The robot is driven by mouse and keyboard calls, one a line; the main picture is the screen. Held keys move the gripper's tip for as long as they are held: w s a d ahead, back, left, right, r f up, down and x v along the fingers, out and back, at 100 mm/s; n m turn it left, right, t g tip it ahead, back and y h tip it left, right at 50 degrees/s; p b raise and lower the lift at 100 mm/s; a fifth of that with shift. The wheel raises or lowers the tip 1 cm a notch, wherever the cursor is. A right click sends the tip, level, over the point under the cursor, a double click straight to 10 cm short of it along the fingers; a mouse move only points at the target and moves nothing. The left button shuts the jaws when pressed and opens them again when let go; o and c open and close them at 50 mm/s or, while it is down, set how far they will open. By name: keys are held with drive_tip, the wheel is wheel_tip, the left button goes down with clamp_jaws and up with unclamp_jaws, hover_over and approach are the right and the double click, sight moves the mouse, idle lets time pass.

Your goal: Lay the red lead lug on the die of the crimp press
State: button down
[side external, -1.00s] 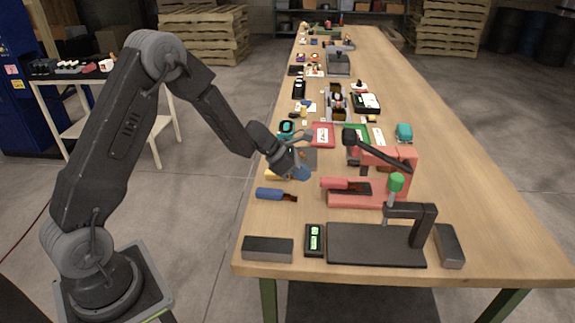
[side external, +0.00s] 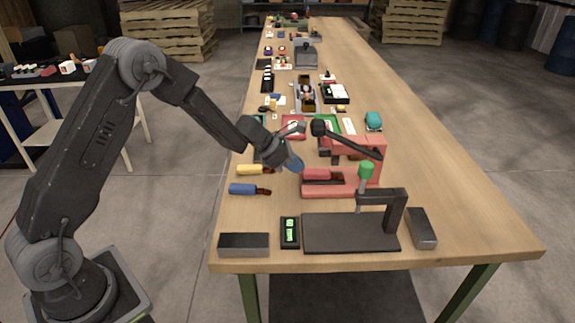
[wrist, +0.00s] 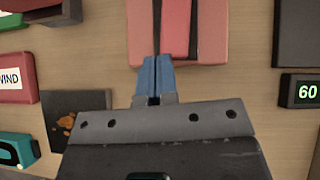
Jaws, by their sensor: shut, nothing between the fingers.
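The crimp press (side external: 367,172) is red with a dark lever, on the near part of the bench. A red lead piece (side external: 316,174) with a brown end lies on its low left end; whether it rests exactly on the die cannot be told. The wrist view shows the press's pink-red base (wrist: 214,38) with a darker red strip between dark lines. My gripper (side external: 297,165) is just left of and above that end, blue fingertips together (wrist: 156,75) and nothing between them. They overlap the base's edge in the wrist view; contact cannot be told.
A yellow-handled lead (side external: 250,170) and a blue-handled lead (side external: 243,189) lie left of the press. In front are a green-lit meter (side external: 290,232), a dark stand (side external: 350,234) and two grey blocks. Trays and parts crowd the bench behind; its right side is clear.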

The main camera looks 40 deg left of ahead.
drive_tip(key=shift+s+a, duration=0.1)
drive_tip(key=s+a, duration=0.3)
drive_tip(key=shift+s+r, duration=0.25)
drive_tip(key=shift+r, duration=0.15)
drive_tip(key=v, duration=0.8)
drive_tip(key=s+d+r+m+g, duration=0.2)
drive_tip(key=s+d+r+m, duration=0.9)
drive_tip(key=m, duration=0.3)
drive_tip(key=s+r+m+y, duration=0.2)
drive_tip(key=s+m+y, duration=0.3)
drive_tip(key=s+m, duration=0.9)
drive_tip(key=s, duration=0.2)
drive_tip(key=shift+s+r+t+y, duration=0.3)
drive_tip(key=shift+s, duration=0.1)
